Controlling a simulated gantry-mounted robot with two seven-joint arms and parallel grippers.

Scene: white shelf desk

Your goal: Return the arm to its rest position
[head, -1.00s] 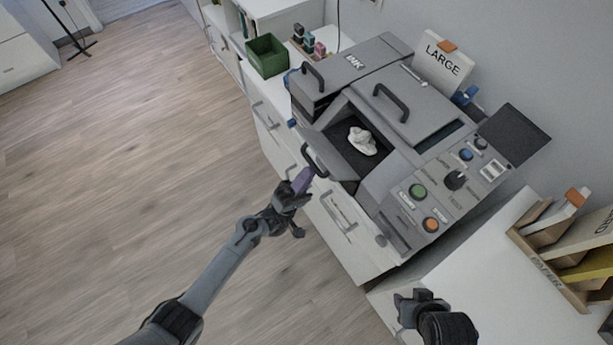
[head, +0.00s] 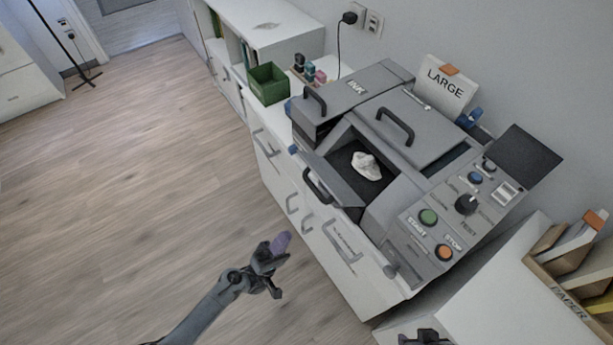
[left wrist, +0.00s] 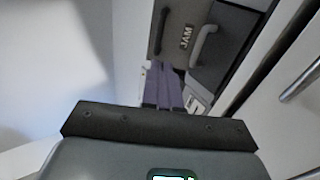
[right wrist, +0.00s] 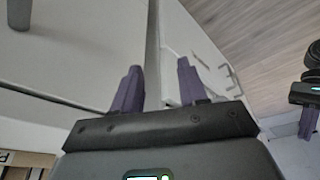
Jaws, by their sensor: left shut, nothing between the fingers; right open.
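My left gripper (head: 280,246) is over the floor, in front of the white drawers and apart from the machine. Its purple fingers (left wrist: 163,88) are together in the left wrist view, with nothing between them. My right gripper (right wrist: 156,82) has its purple fingers apart and empty in the right wrist view. In the head view only part of the right gripper shows at the bottom edge, over the white desk on the right. The grey machine (head: 405,165) has its front flap open, with a crumpled white piece (head: 366,166) inside.
The machine stands on white drawer cabinets (head: 343,244). A green bin (head: 268,84) and small ink bottles (head: 310,72) sit left of it. A wooden paper rack (head: 566,285) is at the right.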

